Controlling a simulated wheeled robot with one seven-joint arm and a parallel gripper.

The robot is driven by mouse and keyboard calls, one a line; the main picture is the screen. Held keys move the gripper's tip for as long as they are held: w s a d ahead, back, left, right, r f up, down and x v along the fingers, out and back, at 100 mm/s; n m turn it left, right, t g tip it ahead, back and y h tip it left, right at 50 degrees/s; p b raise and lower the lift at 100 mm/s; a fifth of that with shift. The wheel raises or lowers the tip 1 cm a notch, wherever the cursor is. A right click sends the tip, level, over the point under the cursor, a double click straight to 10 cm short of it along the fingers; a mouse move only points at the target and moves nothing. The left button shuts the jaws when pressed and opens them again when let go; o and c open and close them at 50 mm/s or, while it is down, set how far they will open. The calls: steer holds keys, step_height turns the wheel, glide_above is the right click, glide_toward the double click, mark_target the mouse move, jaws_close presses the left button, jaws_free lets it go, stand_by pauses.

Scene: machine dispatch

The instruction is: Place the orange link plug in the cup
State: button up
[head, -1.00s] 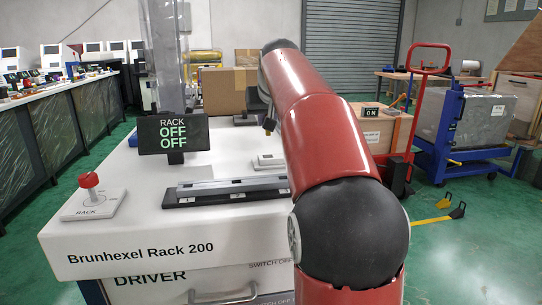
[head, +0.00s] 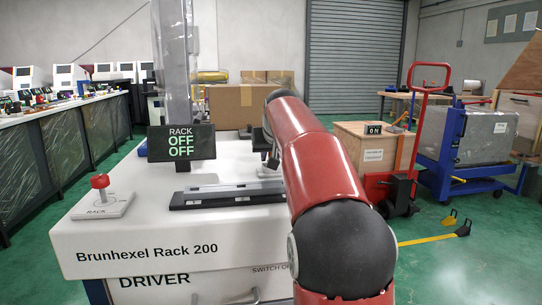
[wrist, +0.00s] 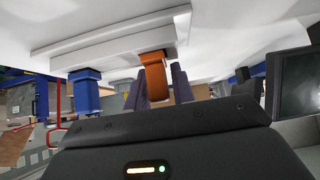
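In the wrist view the orange link plug (wrist: 154,78) sticks out from a white strip at the top of the picture. My gripper (wrist: 160,86) has its two grey-purple fingers on either side of the orange plug. I cannot tell whether they touch it or leave a gap. A blue plug (wrist: 84,92) sits on the same strip, to the left of the orange one. In the head view my gripper (head: 266,150) is mostly hidden behind my red arm, low over the far part of the white rack top. I cannot make out a cup.
A clear upright panel (head: 172,60) and a cardboard box (head: 236,105) stand behind. A blue-framed cart (head: 455,140) is at right.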

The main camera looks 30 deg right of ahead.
steer(key=shift+o, duration=1.1)
steer(key=shift+r, duration=0.15)
steer(key=v, duration=1.2)
